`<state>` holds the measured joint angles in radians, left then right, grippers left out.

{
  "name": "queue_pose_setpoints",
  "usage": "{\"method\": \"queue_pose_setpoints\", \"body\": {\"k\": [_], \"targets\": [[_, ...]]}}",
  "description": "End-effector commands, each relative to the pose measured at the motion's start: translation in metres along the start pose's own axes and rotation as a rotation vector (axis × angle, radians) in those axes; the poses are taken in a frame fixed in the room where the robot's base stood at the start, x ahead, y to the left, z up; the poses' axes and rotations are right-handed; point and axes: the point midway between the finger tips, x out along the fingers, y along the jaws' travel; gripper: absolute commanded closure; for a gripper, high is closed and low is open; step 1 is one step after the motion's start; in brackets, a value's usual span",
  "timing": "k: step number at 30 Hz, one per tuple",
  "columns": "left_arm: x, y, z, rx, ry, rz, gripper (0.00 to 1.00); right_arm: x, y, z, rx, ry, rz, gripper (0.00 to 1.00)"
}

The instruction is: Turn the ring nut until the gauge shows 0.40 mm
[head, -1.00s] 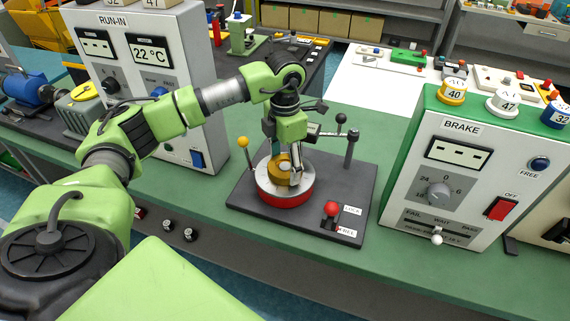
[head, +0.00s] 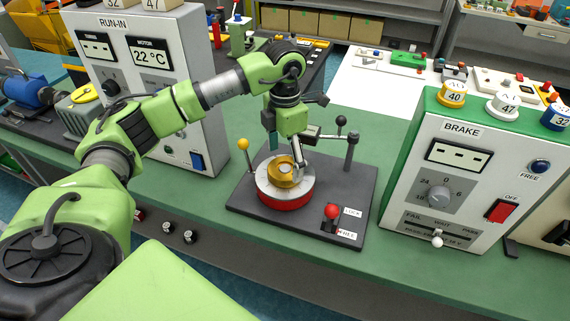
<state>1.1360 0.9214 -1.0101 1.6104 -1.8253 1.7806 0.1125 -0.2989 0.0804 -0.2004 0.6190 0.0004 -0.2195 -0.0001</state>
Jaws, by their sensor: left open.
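The brass ring nut (head: 285,176) sits on a silver disc with a red base (head: 286,200), on a dark plate (head: 345,208). My left gripper (head: 285,157) points down just above the ring nut, open, with one finger at its right side. I cannot tell whether the finger touches it. A gauge on a post (head: 350,153) stands to the right, partly behind my gripper; no reading is legible. My right gripper is not in view.
A red-knobbed lever (head: 332,211) stands at the plate's front right and a yellow-knobbed lever (head: 243,145) at its left. The RUN-IN box (head: 150,70) is at left, the BRAKE box (head: 458,170) at right. Green bench (head: 400,120) shows behind the plate.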

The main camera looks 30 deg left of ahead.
Motion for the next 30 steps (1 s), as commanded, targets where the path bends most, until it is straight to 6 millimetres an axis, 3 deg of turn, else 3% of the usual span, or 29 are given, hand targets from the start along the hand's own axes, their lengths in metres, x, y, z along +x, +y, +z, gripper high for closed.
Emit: {"method": "queue_pose_setpoints", "body": {"k": [6, 13, 18, 30], "targets": [[-0.050, 0.001, 0.001, 0.000, -0.005, 0.003, 0.21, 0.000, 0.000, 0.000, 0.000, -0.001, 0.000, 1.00], [-0.085, 0.000, 0.001, 0.000, -0.004, 0.001, 0.21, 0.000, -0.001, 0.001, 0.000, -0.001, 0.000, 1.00], [-0.093, 0.000, 0.000, 0.000, -0.001, 0.000, 0.21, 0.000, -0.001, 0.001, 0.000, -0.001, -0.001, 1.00], [-0.094, 0.000, 0.000, 0.000, -0.001, 0.000, 0.21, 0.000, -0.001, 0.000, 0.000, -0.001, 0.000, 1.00]]}}
